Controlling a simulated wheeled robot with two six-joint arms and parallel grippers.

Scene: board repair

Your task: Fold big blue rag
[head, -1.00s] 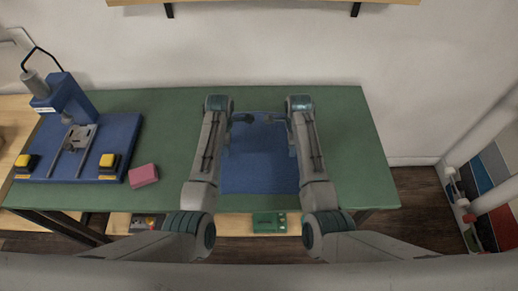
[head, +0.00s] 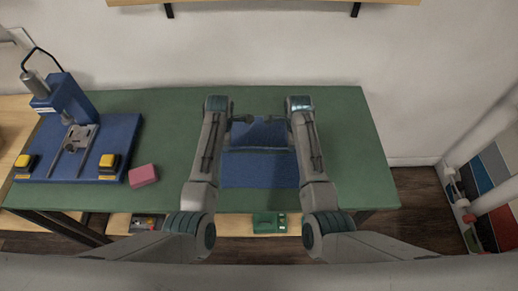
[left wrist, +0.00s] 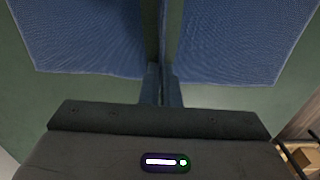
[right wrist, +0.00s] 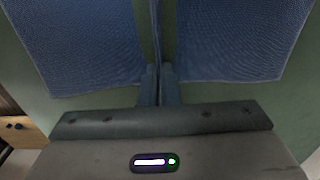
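The big blue rag (head: 258,172) lies on the green table in front of me, between my two forearms. A raised ridge crosses its middle from left to right, with one flat panel behind the ridge and one in front. My left gripper (left wrist: 162,88) is shut on a pinched fold of the rag (left wrist: 90,40) near the rag's edge. My right gripper (right wrist: 159,88) is shut on the same kind of fold, and the rag (right wrist: 235,45) spreads to both sides of the fingers. In the head view my arms partly hide the rag's side edges.
A pink block (head: 143,176) and a blue fixture (head: 120,130) with yellow buttons stand on the left of the green table (head: 345,150). The table right of my right arm is clear. A shelf below holds a green box (head: 268,222).

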